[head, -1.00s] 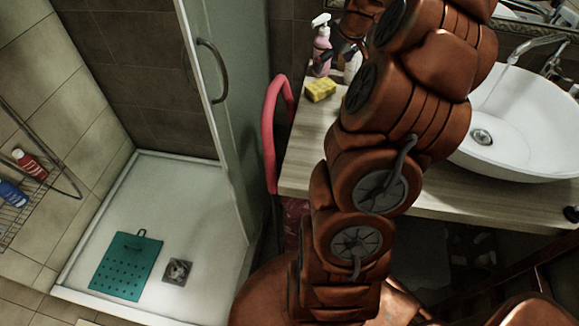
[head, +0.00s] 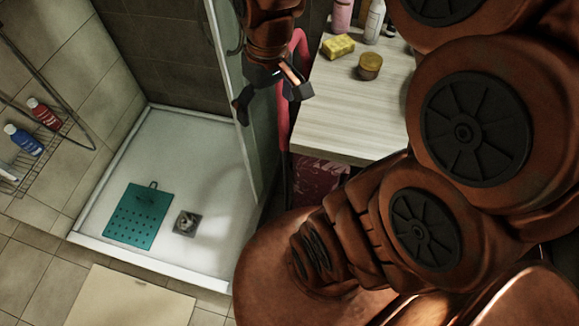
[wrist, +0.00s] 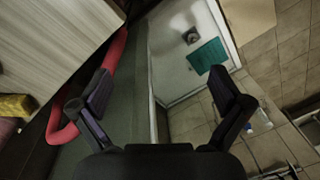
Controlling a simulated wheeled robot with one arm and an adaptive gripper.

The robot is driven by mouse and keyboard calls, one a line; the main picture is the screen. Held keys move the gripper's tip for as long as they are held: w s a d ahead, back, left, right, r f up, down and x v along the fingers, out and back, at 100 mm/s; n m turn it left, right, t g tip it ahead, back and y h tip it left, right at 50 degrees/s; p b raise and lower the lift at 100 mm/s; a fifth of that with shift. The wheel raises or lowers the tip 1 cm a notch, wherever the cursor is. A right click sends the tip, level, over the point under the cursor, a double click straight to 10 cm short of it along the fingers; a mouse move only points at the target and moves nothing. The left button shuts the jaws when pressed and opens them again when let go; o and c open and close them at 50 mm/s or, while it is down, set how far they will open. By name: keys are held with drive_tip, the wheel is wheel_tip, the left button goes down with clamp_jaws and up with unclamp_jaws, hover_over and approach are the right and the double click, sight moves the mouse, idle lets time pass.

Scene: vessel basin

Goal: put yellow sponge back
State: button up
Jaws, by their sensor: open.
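The yellow sponge (head: 338,47) lies on the wooden counter (head: 345,120), near its back left corner. In the wrist view the sponge (wrist: 15,106) shows at the left edge, partly cut off. My gripper (head: 270,103) is open and empty. It hangs left of the counter, beside the glass shower door, apart from the sponge. In the wrist view my gripper (wrist: 165,92) has its fingers spread, with the red rail and the shower tray beyond them.
A round yellow-lidded jar (head: 369,66) and bottles (head: 374,22) stand near the sponge. A red rail (head: 299,48) runs along the counter's left side. The shower tray (head: 180,135) holds a teal mat (head: 138,215). Red and blue bottles (head: 24,139) sit on a wire rack.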

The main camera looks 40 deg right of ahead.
drive_tip(key=s+a+f+g+h, duration=0.1)
drive_tip(key=s+a, duration=0.3)
drive_tip(key=s, duration=0.9)
drive_tip(key=shift+a+f+m+g, duration=0.15)
drive_tip(key=shift+f+m+g, duration=0.2)
drive_tip(key=shift+f, duration=0.35)
